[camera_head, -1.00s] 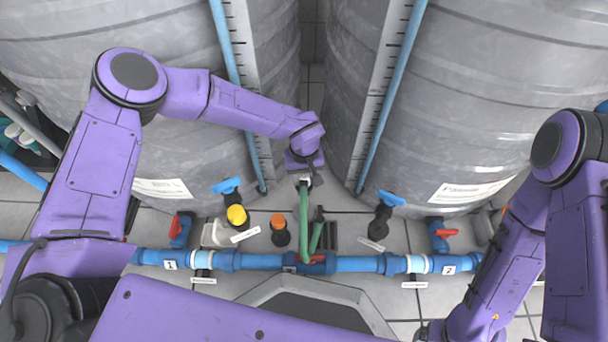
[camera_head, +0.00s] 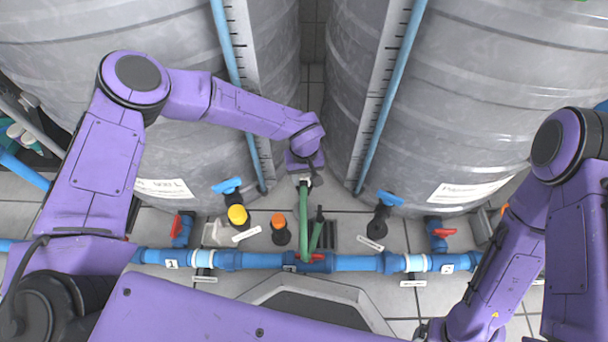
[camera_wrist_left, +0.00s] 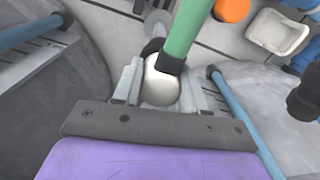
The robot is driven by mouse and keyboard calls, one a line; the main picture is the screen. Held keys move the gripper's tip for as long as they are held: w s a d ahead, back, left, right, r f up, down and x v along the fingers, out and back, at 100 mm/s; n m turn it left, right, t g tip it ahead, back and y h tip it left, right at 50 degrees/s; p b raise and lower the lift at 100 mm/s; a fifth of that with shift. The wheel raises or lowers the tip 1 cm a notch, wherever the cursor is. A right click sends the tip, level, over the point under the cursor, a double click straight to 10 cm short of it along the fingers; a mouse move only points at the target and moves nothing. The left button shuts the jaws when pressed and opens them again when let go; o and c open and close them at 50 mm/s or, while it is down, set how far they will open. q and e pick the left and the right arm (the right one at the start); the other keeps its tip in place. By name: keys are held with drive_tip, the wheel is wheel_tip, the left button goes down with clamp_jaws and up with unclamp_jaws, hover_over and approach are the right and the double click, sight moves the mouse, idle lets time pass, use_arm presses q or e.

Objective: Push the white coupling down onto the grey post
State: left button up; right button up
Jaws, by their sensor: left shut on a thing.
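The white coupling (camera_wrist_left: 160,86) sits between the two fingers of my left gripper (camera_wrist_left: 160,92) in the left wrist view. The gripper is shut on it. A green hose with a black end (camera_wrist_left: 172,62) meets the coupling there. I cannot pick out the grey post for certain in either view. My right arm shows at the right of the head view, but its gripper fingers are not seen.
Two large grey tanks (camera_head: 460,95) stand close on both sides. A blue pipe (camera_head: 352,263) with red-handled valves (camera_head: 446,233) runs across the front. A yellow-capped fitting (camera_head: 237,215) and an orange-capped one (camera_head: 278,221) stand left of the hose.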

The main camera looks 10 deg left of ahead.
use_arm(q)
drive_tip(key=shift+f, duration=0.3)
drive_tip(key=o, duration=1.2)
drive_tip(key=shift+c, duration=0.2)
wheel_tip(320, 180, up, 11)
drive_tip(key=p, duration=0.5)
drive_tip(key=shift+f, duration=0.2)
